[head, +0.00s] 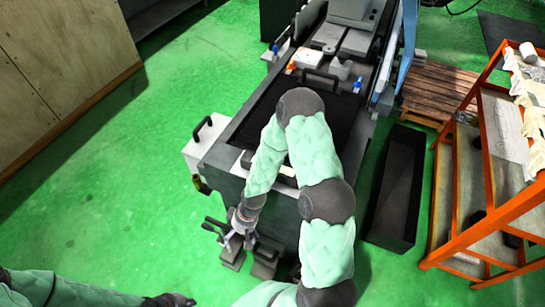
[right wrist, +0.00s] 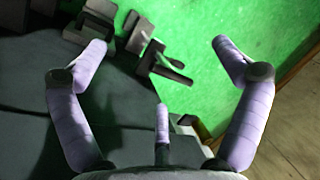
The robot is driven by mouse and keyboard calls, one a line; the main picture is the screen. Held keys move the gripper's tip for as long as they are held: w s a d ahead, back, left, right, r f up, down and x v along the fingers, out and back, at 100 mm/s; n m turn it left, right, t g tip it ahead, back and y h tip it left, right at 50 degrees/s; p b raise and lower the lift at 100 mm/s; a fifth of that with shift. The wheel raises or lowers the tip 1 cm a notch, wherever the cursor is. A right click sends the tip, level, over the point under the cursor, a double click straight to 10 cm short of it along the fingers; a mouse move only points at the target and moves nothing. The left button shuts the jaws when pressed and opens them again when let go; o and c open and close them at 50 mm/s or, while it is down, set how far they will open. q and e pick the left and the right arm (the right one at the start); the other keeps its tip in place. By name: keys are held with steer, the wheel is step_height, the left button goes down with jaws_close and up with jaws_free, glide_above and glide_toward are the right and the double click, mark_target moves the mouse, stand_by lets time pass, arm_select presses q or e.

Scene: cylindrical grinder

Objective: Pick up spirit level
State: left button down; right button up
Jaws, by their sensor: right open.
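I cannot make out the spirit level with certainty in either view. In the head view, a pale bar (head: 287,174) lies at the near end of the machine, partly hidden by my right arm. I cannot tell whether it is the level. My right gripper (head: 238,228) is low in front of the machine, close to the dark blocks and handles.
Dark blocks with handles (right wrist: 160,65) also show in the right wrist view. The grinder (head: 255,120) fills the middle. A black open bin (head: 397,190) and an orange-framed shelf (head: 480,150) stand to the right. The green floor at the left is clear.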

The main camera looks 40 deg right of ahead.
steer(key=w+d+r+n+h+p, duration=0.1)
steer(key=w+d+r+p, duration=0.1)
steer(key=d+r+p, duration=0.3)
steer(key=w+d+r+n+h+p, duration=0.1)
steer(key=w+d+r+n+p, duration=0.1)
steer(key=d+r+p, duration=0.3)
steer(key=w+d+r+n+h+p, duration=0.1)
steer(key=w+d+r+p, duration=0.2)
steer(key=d+r, duration=0.8)
steer(key=shift+d+r+n+g+h+p, duration=0.2)
steer(key=shift+r+p, duration=0.3)
steer(key=shift+r, duration=1.2)
steer(key=shift+d+r+n+g+h+p, duration=0.15)
steer(key=shift+r+p, duration=0.3)
steer(key=shift+r, duration=1.25)
step_height(320, 180, down, 5)
steer(key=shift+f, duration=0.2)
steer(key=shift+s+a+f+p, duration=0.1)
steer(key=shift+f+p, duration=0.05)
steer(key=shift+f, duration=1.15)
steer(key=shift+s+f+p, duration=0.1)
steer(key=shift+f+p, duration=0.05)
steer(key=shift+f, duration=1.15)
steer(key=c, duration=1.7)
steer(key=shift+r, duration=0.1)
steer(key=shift+c, duration=0.4)
